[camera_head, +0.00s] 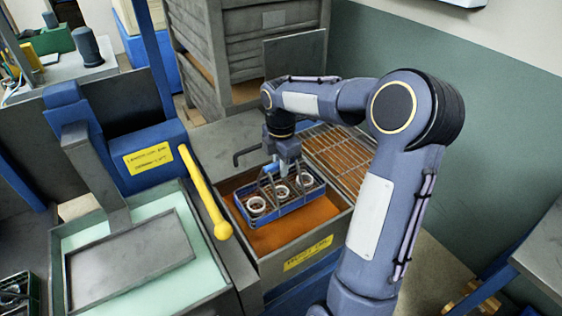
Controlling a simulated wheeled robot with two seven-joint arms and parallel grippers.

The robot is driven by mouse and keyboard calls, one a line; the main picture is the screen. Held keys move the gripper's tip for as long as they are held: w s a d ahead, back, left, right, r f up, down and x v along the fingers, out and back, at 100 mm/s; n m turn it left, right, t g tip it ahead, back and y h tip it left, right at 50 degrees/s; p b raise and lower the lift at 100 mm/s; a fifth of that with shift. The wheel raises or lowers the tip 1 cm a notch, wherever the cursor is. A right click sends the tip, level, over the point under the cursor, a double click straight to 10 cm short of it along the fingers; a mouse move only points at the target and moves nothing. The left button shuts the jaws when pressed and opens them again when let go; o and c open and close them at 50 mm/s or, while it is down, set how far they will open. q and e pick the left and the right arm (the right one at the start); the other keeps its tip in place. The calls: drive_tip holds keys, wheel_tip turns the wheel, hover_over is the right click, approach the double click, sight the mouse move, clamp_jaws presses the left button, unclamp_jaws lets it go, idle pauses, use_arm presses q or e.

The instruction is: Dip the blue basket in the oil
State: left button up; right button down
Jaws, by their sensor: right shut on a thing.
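The blue basket (297,208) holds three pale rings. It is over the tank of orange-brown oil (285,238), inside the outline of the tank's rim. I cannot tell whether its bottom touches the oil. My right gripper (275,168) points down at the basket's far side and is shut on its handle, above the rings. The fingertips are small and partly hidden. My left gripper is not in view.
A wire rack (340,155) lies behind the oil tank at right. A pale green tank (165,285) with a grey plate stands at left. A yellow lever (205,190) rises between the tanks. A dark bent pipe (250,151) is left of the gripper.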

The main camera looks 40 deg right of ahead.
sight(281, 192)
drive_tip(key=shift+f+b, duration=3.6)
drive_tip(key=shift+f, duration=2.2)
drive_tip(key=shift+r, duration=0.1)
idle(1.0)
